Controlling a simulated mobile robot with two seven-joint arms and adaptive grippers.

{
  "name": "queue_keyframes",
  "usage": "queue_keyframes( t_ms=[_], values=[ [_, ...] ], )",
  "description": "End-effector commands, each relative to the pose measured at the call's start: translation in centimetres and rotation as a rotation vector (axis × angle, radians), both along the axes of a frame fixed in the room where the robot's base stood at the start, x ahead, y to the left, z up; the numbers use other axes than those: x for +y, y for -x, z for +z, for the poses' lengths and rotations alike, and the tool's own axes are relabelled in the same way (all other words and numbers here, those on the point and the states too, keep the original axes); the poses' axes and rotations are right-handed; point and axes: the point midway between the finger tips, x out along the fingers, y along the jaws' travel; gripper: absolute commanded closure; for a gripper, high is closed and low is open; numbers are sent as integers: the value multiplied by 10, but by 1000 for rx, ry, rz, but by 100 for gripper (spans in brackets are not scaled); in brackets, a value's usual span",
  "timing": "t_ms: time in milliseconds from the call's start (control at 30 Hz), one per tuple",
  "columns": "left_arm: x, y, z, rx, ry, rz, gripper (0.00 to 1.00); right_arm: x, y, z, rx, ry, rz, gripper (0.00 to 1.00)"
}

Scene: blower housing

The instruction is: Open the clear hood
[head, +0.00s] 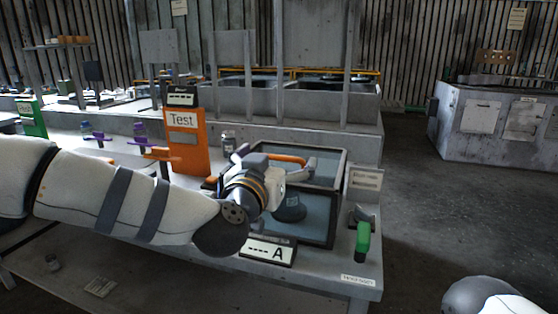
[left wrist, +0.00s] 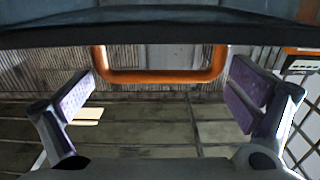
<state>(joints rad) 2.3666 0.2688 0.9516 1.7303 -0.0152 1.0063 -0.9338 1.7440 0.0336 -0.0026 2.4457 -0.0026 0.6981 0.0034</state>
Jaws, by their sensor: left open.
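The clear hood (head: 318,213) is a dark-framed, see-through box at the right end of the workbench, and it appears shut. Its orange handle (head: 288,158) shows just past my left gripper (head: 276,165), which is partly in front of the hood. In the left wrist view, the U-shaped orange handle (left wrist: 160,76) hangs from a dark frame edge (left wrist: 160,35). My left gripper (left wrist: 160,100) is open, with its purple-padded fingers apart on either side of the handle. Neither finger visibly touches it. My right gripper is out of view.
An orange Test stand (head: 183,140) stands left of the hood. Floor (head: 440,215) is clear to the right.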

Motion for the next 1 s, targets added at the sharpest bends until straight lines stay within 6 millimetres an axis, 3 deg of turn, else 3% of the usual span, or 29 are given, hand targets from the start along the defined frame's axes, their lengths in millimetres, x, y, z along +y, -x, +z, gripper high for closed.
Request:
queue_keyframes(
  t_ms=[367,600,800,1000],
  values=[
    [-3,-10,0,1,0,-1,2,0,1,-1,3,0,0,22],
    [-3,-9,0,1,0,-1,57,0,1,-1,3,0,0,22],
    [-3,-11,4,-1,-1,0,58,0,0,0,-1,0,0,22],
    [-2,-21,25,-10,-1,0,57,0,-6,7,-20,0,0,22]
  ],
)
